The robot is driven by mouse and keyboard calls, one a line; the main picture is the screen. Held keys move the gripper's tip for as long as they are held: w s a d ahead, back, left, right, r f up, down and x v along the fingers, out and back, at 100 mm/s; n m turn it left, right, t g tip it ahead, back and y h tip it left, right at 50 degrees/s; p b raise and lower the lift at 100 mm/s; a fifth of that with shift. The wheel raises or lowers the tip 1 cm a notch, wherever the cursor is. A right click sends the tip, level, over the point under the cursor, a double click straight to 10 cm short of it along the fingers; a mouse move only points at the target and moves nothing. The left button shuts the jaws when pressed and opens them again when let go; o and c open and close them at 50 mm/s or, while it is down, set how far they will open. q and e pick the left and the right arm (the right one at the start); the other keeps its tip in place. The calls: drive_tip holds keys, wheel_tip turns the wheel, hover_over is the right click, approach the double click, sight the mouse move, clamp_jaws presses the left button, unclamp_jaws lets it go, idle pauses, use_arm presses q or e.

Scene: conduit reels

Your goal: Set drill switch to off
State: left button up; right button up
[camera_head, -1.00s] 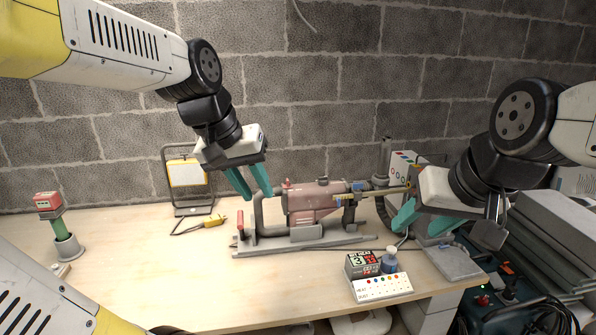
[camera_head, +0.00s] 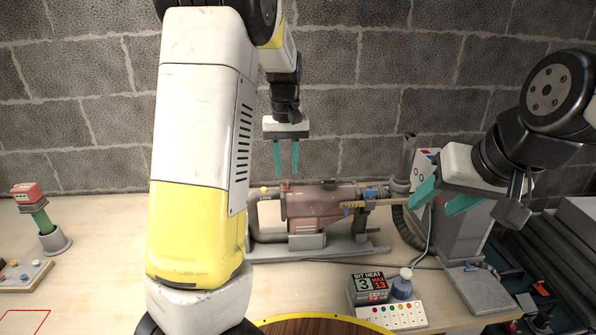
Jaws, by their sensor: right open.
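The red drill (camera_head: 322,203) lies level in a grey stand (camera_head: 350,249) on the bench, in the middle of the head view. Small red and yellow parts show at its left end, and my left forearm partly covers that end of the stand. I cannot make out which part is the switch or how it is set. My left gripper (camera_head: 286,172) is open and empty, pointing down, and appears above the drill's left end. My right gripper (camera_head: 440,205) is open and empty, to the right of the drill near its bit end.
A bit heat display (camera_head: 368,289), a blue bottle (camera_head: 402,285) and a white button panel (camera_head: 393,317) stand in front of the drill. A grey machine (camera_head: 466,240) stands to the right. A red-topped green post (camera_head: 42,215) is at left. A brick wall (camera_head: 350,80) closes the back.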

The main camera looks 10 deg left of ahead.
sight(287, 181)
use_arm(q)
drive_tip(key=shift+f, duration=2.05)
clamp_jaws()
